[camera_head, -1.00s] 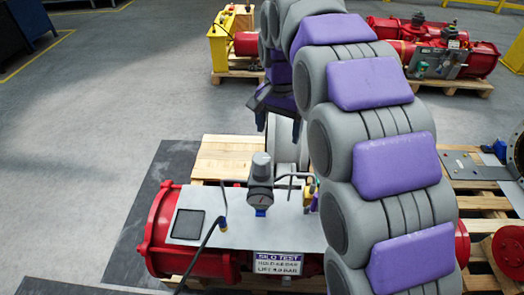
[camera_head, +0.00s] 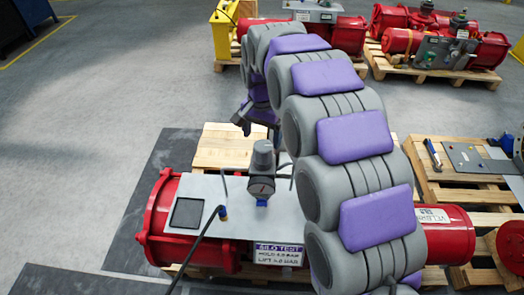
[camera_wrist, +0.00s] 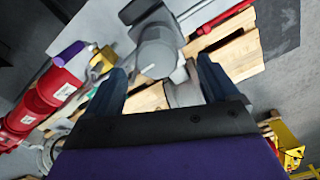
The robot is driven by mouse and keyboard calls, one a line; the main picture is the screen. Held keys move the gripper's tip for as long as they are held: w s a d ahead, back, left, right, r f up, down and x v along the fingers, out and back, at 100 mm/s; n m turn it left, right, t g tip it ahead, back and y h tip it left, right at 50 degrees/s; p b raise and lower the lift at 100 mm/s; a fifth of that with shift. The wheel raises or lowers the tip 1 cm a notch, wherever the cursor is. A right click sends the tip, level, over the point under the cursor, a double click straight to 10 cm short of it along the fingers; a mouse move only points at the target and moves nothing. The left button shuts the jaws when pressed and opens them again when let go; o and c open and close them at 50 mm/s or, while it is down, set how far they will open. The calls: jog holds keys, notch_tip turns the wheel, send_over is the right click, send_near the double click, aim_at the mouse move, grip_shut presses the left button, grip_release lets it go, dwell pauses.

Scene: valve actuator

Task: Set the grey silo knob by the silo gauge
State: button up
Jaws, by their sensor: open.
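The grey silo knob (camera_head: 263,153) stands upright on top of the regulator on the metal plate. The silo gauge (camera_head: 261,187), a small round dial, faces me just below it; its reading is too small to make out. My gripper (camera_head: 257,128) hangs behind and above the knob, apart from it, with nothing seen between its fingers. In the wrist view my gripper (camera_wrist: 165,88) has its two dark fingers spread wide. A grey rounded shape lies beyond them; I cannot tell whether it is the knob or my own body.
A "SILO TEST" sign (camera_head: 279,254) with hold and lift pressures hangs on the front of the red actuator (camera_head: 160,215). A black hose (camera_head: 196,245) and thin pipes rise near the gauge. A wooden pallet (camera_head: 222,150) lies behind. More red actuators stand further back.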

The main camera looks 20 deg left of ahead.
aim_at(263, 145)
notch_tip(263, 145, down, 6)
jog(key=shift+d+f+b, duration=0.1)
jog(key=shift+d+b, duration=0.05)
jog(key=shift+b, duration=0.45)
jog(key=c, duration=1)
